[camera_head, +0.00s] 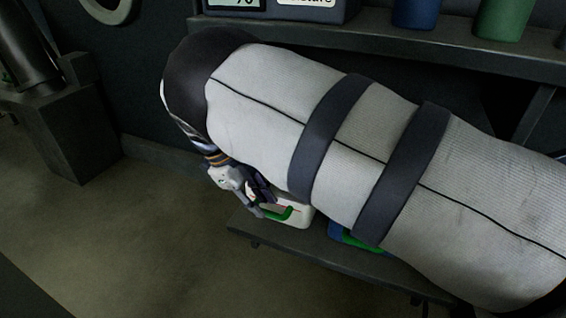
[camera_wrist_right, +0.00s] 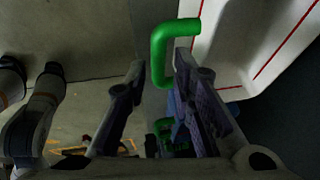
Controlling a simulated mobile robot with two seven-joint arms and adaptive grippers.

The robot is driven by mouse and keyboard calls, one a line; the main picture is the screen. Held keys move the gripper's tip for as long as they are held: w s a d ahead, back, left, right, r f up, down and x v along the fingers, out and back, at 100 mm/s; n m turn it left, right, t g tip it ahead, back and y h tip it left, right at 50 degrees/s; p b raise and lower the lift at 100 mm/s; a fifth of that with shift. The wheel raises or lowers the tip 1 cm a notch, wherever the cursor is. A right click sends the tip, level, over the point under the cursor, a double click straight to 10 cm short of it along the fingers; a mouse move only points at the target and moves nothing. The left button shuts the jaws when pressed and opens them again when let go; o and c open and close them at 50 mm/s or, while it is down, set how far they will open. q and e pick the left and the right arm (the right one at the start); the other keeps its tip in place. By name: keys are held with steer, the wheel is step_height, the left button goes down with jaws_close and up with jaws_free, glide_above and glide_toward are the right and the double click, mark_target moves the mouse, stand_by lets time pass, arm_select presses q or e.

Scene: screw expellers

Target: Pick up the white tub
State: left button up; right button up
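The white tub (camera_head: 300,214) stands on a low dark shelf, partly hidden behind my right arm in the head view. It has a green handle (camera_head: 279,213). In the right wrist view, the tub's white wall with red lines (camera_wrist_right: 245,45) fills the upper right, and the green handle (camera_wrist_right: 158,60) sticks out from it. My right gripper (camera_head: 264,203) is beside the tub at the handle. In the wrist view the right gripper (camera_wrist_right: 161,62) is open, with the handle between its fingertips and no clear grip on it. My left gripper is not in view.
The low shelf (camera_head: 262,237) also carries a blue and green container (camera_head: 345,238), mostly hidden by my arm. Above is a dark upper shelf (camera_head: 400,47) with blue (camera_head: 416,12) and green (camera_head: 505,17) containers. The floor at the lower left is clear.

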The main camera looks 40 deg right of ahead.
mark_target(265, 211)
steer(key=x, duration=0.4)
steer(key=shift+w+f+b, duration=0.1)
steer(key=shift+f+b, duration=0.1)
steer(key=shift+b, duration=0.1)
jaws_close()
